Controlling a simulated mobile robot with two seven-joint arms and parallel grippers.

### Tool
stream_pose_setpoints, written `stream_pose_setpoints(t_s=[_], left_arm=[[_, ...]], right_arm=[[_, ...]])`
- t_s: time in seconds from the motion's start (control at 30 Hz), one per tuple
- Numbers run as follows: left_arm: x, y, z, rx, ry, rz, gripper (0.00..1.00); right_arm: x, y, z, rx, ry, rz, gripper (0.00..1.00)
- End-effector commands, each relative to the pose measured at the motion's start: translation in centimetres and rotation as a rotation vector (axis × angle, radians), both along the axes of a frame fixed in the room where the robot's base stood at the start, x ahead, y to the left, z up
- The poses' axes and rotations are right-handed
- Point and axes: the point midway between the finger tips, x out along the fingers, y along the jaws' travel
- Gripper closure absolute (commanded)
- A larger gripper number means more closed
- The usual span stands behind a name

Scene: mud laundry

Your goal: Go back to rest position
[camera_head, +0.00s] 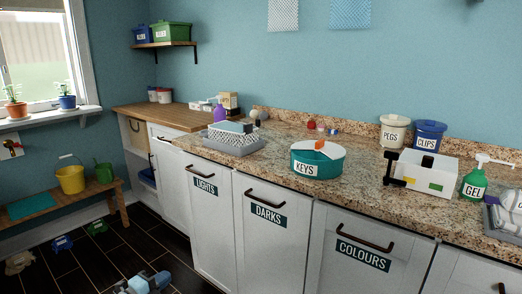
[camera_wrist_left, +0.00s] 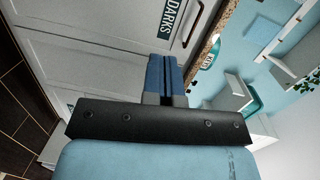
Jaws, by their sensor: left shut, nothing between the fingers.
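My left gripper (camera_head: 145,283) shows low in the head view, over the dark floor in front of the white cabinets. In the left wrist view its blue fingers (camera_wrist_left: 164,75) are together with nothing between them, and a white cabinet front with the DARKS label (camera_wrist_left: 172,18) lies beyond them. My right gripper is in neither view.
The granite counter (camera_head: 275,150) holds a teal KEYS tin (camera_head: 318,160), a white box (camera_head: 424,176), a grey basket (camera_head: 232,141) and a green GEL bottle (camera_head: 474,183). Cabinet handles stick out. A wooden bench (camera_head: 105,190) stands at left. The dark floor (camera_head: 105,265) has small items on it.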

Motion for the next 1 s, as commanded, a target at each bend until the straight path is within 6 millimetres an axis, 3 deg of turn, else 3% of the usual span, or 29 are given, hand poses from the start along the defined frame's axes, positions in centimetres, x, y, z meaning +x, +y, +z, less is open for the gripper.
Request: stream_pose_setpoints(t_s=[0.17,0.3,0.5,0.6,0.9,0.97,1.0], left_arm=[[-6.3,-2.5,-1.5,-0.189,0.122,0.033,1.0],[-12.9,-4.4,-2.0,-0.383,0.262,0.074,1.0],[-22.9,-6.5,-0.7,-0.667,0.501,0.145,1.0],[-26.6,-7.1,0.3,-0.769,0.598,0.174,1.0],[-34.8,-8.4,3.9,-0.984,0.827,0.235,1.0],[-36.0,-8.6,4.6,-1.023,0.862,0.245,1.0],[-35.4,-9.2,4.7,-1.056,0.85,0.246,1.0]], right_arm=[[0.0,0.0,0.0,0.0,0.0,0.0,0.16],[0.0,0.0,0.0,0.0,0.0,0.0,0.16],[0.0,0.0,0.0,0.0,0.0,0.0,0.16],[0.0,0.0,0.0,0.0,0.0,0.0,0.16],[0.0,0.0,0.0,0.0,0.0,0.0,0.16],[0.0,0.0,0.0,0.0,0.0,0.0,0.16],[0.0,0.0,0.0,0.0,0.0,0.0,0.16]])
